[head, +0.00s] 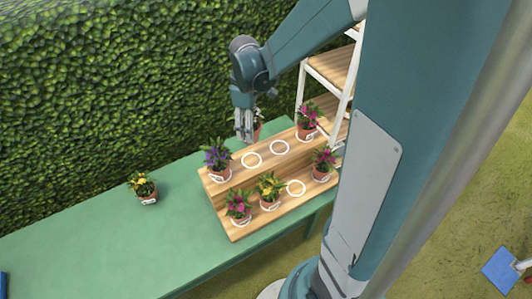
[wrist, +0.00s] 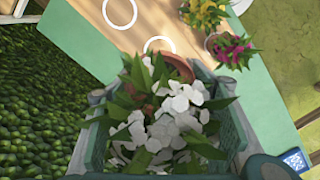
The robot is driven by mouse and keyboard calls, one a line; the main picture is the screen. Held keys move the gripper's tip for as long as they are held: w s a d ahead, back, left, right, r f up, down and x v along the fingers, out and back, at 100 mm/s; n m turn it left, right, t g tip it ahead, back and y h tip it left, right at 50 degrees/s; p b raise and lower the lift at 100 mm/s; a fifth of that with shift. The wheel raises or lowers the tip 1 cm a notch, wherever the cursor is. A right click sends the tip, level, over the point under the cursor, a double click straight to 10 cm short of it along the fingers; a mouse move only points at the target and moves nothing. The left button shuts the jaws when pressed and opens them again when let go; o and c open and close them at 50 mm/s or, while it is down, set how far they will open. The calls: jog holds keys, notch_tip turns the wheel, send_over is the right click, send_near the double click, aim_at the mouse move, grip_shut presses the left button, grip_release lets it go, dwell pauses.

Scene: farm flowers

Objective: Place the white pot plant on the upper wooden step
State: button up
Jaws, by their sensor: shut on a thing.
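The white pot plant (wrist: 170,115) fills the middle of the wrist view, with white flowers, green leaves and a terracotta pot. My gripper (wrist: 160,130) is shut on it, a finger on each side. In the head view my gripper (head: 244,125) is over the back edge of the stand, and the plant (head: 257,130) is partly hidden behind it. The upper wooden step (head: 265,156) has two bare white rings between a purple plant (head: 217,155) at its left end and a pink plant (head: 308,117) at its right end. It also shows in the wrist view (wrist: 140,32).
The lower step holds two pink plants (head: 238,205) (head: 323,160), a yellow plant (head: 270,187) and one bare ring (head: 296,188). Another yellow plant (head: 143,188) stands on the green table (head: 120,235). A hedge (head: 110,80) is behind; a white-framed shelf (head: 330,75) stands at the right.

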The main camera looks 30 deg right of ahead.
jog(key=shift+w+f, duration=0.1)
jog(key=shift+f, duration=1.85)
jog(key=shift+f, duration=0.1)
jog(key=shift+f, duration=2.8)
jog(key=shift+f, duration=2.1)
jog(key=shift+f, duration=0.1)
jog(key=o, duration=0.7)
jog(key=shift+c, duration=0.2)
jog(key=o, duration=0.5)
jog(key=shift+c, duration=0.2)
